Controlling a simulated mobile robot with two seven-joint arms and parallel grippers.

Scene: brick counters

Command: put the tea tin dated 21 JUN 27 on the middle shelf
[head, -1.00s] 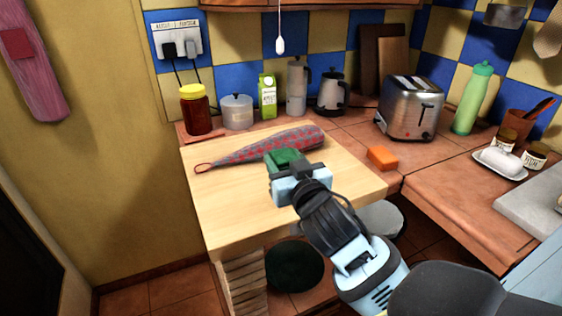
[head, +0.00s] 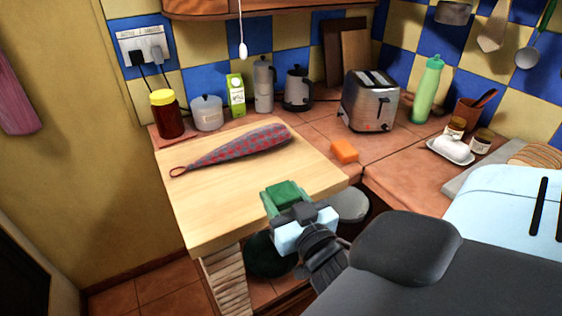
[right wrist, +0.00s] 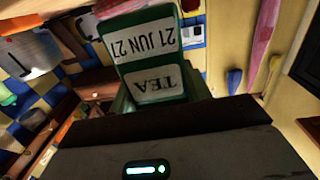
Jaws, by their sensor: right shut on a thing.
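The green tea tin (head: 284,192) is held in my right gripper (head: 288,203), in front of the near edge of the light wooden worktop. In the right wrist view the tin (right wrist: 159,100) shows white labels reading "21 JUN 27" and "TEA", upside down in the picture. My right gripper is shut on it. My left gripper is not in view. I cannot make out a middle shelf; only the underside of a wooden wall unit (head: 230,8) shows at the top of the head view.
A checked cloth bundle (head: 235,149) lies on the wooden worktop (head: 205,205). A round stool (head: 350,205) is below, right of the gripper.

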